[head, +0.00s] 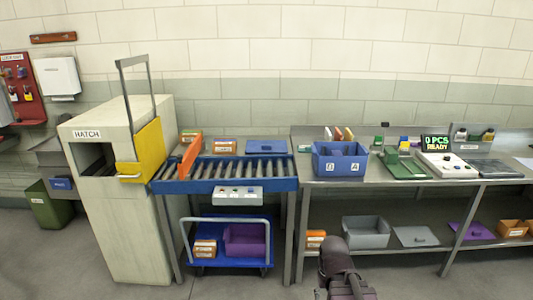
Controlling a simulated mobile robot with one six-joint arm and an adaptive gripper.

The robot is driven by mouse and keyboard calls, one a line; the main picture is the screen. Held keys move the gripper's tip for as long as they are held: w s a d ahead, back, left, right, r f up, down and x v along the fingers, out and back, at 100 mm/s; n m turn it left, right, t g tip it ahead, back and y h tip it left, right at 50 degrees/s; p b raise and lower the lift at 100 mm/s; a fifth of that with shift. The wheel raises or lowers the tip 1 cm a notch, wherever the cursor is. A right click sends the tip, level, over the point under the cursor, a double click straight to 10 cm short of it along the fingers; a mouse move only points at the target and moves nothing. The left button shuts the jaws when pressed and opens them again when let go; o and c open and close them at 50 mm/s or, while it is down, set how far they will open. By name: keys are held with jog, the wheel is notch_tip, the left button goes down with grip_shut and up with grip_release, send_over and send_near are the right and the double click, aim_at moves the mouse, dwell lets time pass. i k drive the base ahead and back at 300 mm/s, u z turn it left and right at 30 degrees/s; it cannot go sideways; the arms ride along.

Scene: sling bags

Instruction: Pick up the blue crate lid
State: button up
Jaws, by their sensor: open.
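The blue crate lid (266,147) lies flat behind the rollers of the conveyor, near its right end, with a small dark handle on top. A blue crate (340,169) with two white labels stands on the bench to the right of it. My gripper (334,246) shows as a dark shape at the bottom centre, low in front of the bench and well apart from the lid. It is open and no object shows in it; its fingers are hard to make out.
The roller conveyor (226,171) stands between the hatch cabinet (128,235) and the bench (317,185). An orange bar (190,155) stands at its left end. A control box (235,196) hangs at its front. A blue cart (230,262) sits beneath. The floor in front is clear.

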aim_at(252, 145)
jog(key=k, duration=0.5)
jog(key=u, duration=0.45)
jog(key=i, duration=0.7)
jog(key=u, duration=0.85)
jog(key=i, duration=1.7)
jog(key=z, duration=0.75)
jog(key=i, duration=0.9)
jog(key=z, duration=0.6)
